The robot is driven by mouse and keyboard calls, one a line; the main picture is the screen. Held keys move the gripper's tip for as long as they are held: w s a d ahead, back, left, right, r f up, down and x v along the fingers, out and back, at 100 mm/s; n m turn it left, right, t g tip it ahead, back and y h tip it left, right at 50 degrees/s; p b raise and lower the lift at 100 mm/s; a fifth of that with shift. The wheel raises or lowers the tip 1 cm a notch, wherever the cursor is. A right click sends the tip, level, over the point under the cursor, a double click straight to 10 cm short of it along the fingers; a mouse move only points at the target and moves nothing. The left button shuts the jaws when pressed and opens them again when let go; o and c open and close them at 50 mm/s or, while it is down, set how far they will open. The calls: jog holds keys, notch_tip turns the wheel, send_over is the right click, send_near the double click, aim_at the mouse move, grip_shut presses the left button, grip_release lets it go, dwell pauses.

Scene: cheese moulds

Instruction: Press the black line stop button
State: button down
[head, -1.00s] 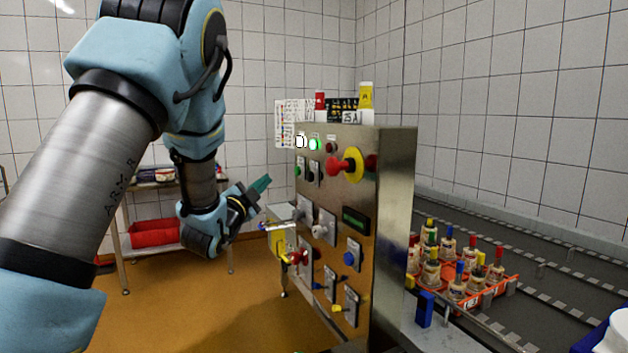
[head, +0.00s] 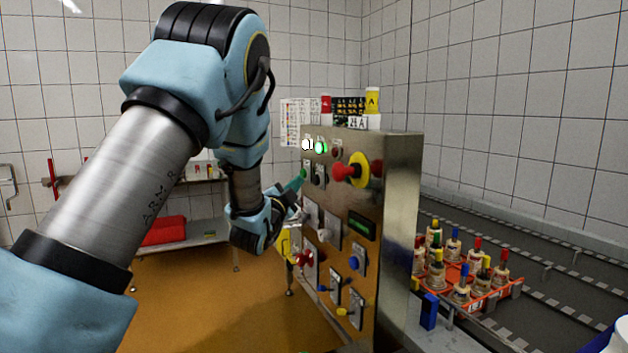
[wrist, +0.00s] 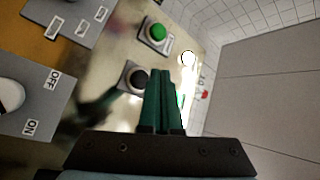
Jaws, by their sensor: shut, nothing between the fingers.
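The black button (head: 319,176) sits on the steel control panel (head: 338,205), right of the green button (head: 304,169). In the wrist view the black button (wrist: 137,77) is a dark dome on a pale square plate, beside my fingertips, with the green button (wrist: 157,32) beyond. My gripper (head: 300,177) is shut and empty, its green fingers pointing at the panel close to both buttons. In the wrist view the closed fingertips (wrist: 163,72) appear just right of the black button. I cannot tell whether they touch the panel.
A red emergency knob on a yellow collar (head: 354,170) juts out right of the buttons. Selector switches, a display (head: 362,225) and a blue button (head: 354,263) lie below.

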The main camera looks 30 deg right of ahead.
jog(key=shift+s+d, duration=0.1)
jog(key=shift+d, duration=0.65)
jog(key=shift+d+f+b, duration=0.1)
jog(key=shift+b, duration=0.25)
dwell(1.2)
jog(key=shift+d, duration=0.3)
jog(key=shift+s+d+b, duration=0.15)
jog(key=shift+d+b, duration=0.35)
jog(key=shift+b, duration=0.1)
dwell(0.6)
dwell(0.4)
jog(key=shift+a+b, duration=0.55)
jog(key=shift+a, duration=0.35)
jog(key=shift+w+a+b, duration=0.2)
jog(key=shift+a+b, duration=0.35)
jog(key=shift+a, duration=0.7)
jog(key=shift+w+a+b, duration=0.2)
jog(key=shift+a+b, duration=0.35)
jog(key=shift+a, duration=0.7)
